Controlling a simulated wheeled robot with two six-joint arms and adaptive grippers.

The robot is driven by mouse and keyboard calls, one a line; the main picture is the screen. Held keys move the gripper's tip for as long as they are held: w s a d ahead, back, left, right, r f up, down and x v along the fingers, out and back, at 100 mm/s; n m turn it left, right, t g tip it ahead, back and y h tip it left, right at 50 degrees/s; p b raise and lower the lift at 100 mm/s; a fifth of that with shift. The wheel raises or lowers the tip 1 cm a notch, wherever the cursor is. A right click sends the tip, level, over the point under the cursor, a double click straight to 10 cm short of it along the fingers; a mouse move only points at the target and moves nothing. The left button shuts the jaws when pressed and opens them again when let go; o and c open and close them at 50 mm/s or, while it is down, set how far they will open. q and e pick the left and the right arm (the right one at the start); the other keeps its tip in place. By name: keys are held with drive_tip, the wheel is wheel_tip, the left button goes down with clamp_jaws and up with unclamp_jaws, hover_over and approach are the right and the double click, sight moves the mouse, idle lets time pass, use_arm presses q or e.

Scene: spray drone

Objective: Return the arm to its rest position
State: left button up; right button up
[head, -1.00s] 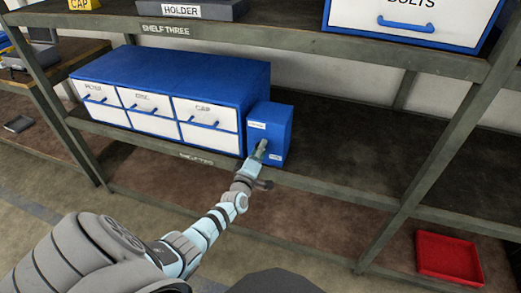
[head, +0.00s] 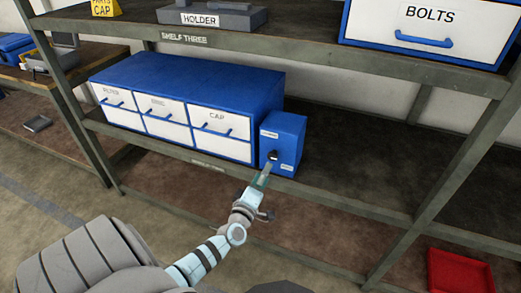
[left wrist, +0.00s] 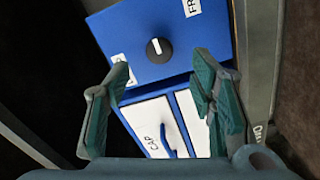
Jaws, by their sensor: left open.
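My left arm comes in from the lower left in the head view. Its gripper (head: 262,180) is in front of the small blue box (head: 284,140) on the middle shelf. In the left wrist view the gripper (left wrist: 160,105) is open and empty, its two green-padded fingers spread apart. Between and beyond them is the blue box (left wrist: 190,35) with a round black knob (left wrist: 159,50) bearing a white mark. The fingers are apart from the knob. My right gripper is in neither view.
A blue drawer cabinet (head: 195,85) with white labelled fronts stands left of the box. Shelf three (head: 290,48) runs above, with a bolts drawer (head: 425,28) on it. A shelf post (head: 445,150) stands at right. A red tray (head: 460,272) lies low at right.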

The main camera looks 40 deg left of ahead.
use_arm(q)
drive_tip(key=v, duration=0.4)
idle(0.3)
